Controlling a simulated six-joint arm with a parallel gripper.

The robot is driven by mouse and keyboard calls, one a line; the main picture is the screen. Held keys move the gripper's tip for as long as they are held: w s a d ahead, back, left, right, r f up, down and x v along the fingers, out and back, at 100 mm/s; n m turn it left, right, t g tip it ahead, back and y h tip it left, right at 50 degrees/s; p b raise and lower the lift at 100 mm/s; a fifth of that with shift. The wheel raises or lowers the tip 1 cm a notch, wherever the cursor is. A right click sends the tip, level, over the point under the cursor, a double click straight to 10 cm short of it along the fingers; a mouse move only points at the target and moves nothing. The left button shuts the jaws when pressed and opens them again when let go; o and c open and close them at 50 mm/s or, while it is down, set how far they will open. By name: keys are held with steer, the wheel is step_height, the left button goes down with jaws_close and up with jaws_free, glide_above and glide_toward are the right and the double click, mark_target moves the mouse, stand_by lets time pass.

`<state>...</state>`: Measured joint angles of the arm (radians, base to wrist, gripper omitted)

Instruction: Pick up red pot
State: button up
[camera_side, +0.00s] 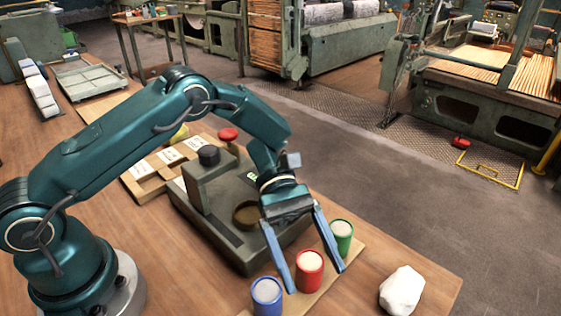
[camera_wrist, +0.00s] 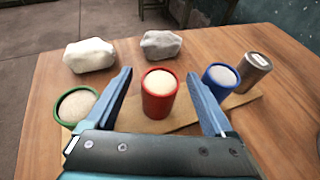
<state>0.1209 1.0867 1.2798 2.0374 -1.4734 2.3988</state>
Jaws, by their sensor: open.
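The red pot (camera_side: 309,271) stands upright on a wooden board near the table's front edge, filled with pale material. In the wrist view the red pot (camera_wrist: 159,97) sits between my two open fingers, slightly beyond their middle. My gripper (camera_side: 317,278) is open, its blue fingers reaching down on either side of the red pot; it also shows in the wrist view (camera_wrist: 158,95). I see a gap between each finger and the pot in the wrist view. The base of the pot is in view, standing on the board.
A blue pot (camera_side: 266,297) and a green pot (camera_side: 341,237) flank the red one closely. A white lump (camera_side: 402,290) lies to the right. A grey lump (camera_wrist: 161,44) and a metal cylinder (camera_wrist: 254,72) show in the wrist view. A grey machine (camera_side: 222,236) stands behind.

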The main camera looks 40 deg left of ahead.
jaws_close()
steer(key=shift+r, duration=0.1)
